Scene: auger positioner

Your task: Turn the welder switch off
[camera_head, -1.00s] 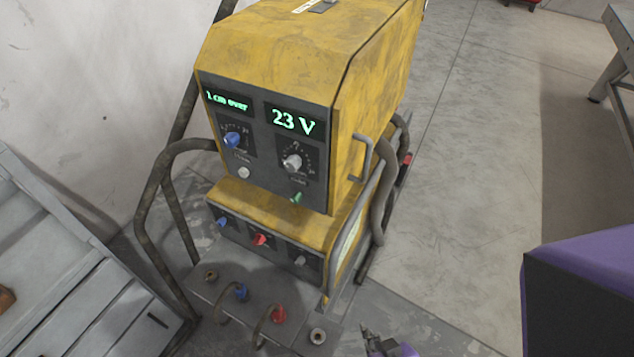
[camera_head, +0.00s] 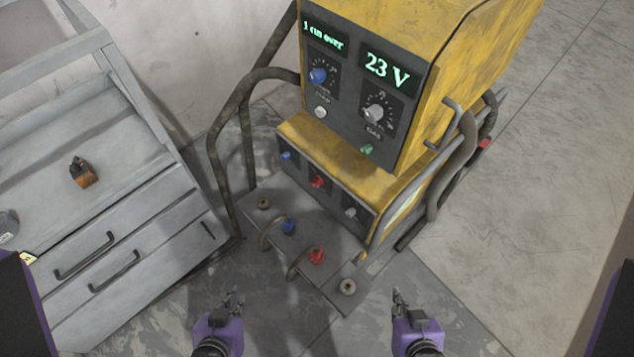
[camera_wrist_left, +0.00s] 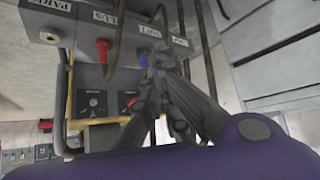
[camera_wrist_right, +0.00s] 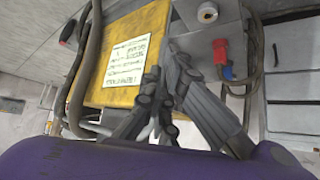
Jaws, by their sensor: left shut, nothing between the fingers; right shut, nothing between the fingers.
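The yellow welder (camera_head: 440,40) stands at the upper middle of the head view, with lit displays reading "23 V" and a text line. Its upper panel has a blue knob (camera_head: 318,76), a grey knob (camera_head: 374,112), a white button (camera_head: 320,112) and a small green switch (camera_head: 367,149). The lower panel has a blue knob (camera_head: 287,155), a red knob (camera_head: 317,181) and a grey knob (camera_head: 350,211). My left gripper (camera_head: 233,297) and right gripper (camera_head: 399,295) are both shut and empty, low in front of the welder and apart from it. I cannot tell which control is the welder switch.
A grey shelf (camera_head: 289,258) with blue and red cable plugs juts out below the welder. Bent dark rails (camera_head: 217,165) flank its left side. A grey drawer cabinet (camera_head: 150,255) with an orange-black item (camera_head: 83,172) stands left. Floor (camera_head: 540,200) is clear to the right.

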